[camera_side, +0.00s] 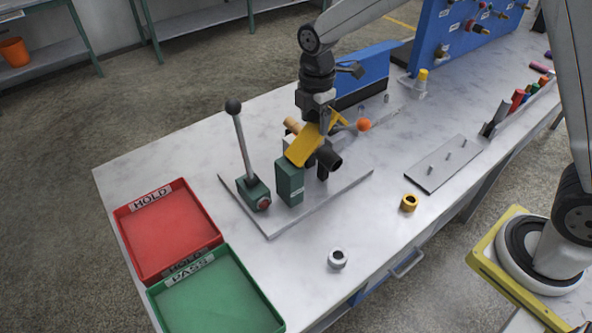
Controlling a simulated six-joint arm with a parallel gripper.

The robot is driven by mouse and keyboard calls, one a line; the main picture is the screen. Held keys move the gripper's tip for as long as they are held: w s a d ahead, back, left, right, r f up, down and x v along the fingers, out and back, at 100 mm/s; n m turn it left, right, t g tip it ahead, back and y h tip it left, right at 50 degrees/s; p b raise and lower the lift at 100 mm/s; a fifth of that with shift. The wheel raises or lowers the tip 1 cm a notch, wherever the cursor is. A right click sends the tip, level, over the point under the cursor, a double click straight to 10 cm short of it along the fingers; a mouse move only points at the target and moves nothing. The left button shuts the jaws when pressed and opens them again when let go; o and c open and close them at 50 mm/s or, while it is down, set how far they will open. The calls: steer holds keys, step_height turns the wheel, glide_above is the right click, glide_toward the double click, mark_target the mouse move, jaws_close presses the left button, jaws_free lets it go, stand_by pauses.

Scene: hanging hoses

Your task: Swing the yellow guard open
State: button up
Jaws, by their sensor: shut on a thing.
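The yellow guard (305,147) is a flat yellow piece on the fixture in the middle of the bench. It is tilted, its upper right end higher than its lower left end, beside a green block (289,182). My gripper (326,122) points down from above and is shut on the guard near its upper end. The fingertips are small here and partly hidden by the guard. A black cylinder (329,159) and a tan rod end (292,125) show beside the guard.
A black-knobbed lever (241,145) stands left of the fixture on the grey base plate (270,226). An orange ball (364,124) is close right of my gripper. Red (206,241) and green (215,302) trays lie front left. A blue panel (440,40) stands behind.

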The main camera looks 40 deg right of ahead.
steer(key=shift+a, duration=0.15)
steer(key=shift+a+r, duration=0.3)
steer(key=shift+a, duration=0.25)
steer(key=shift+a+r, duration=0.25)
steer(key=shift+a, duration=0.35)
steer(key=shift+a+r, duration=0.1)
steer(key=shift+a, duration=0.7)
steer(key=shift+a+r, duration=0.1)
steer(key=shift+a, duration=0.2)
jaws_close()
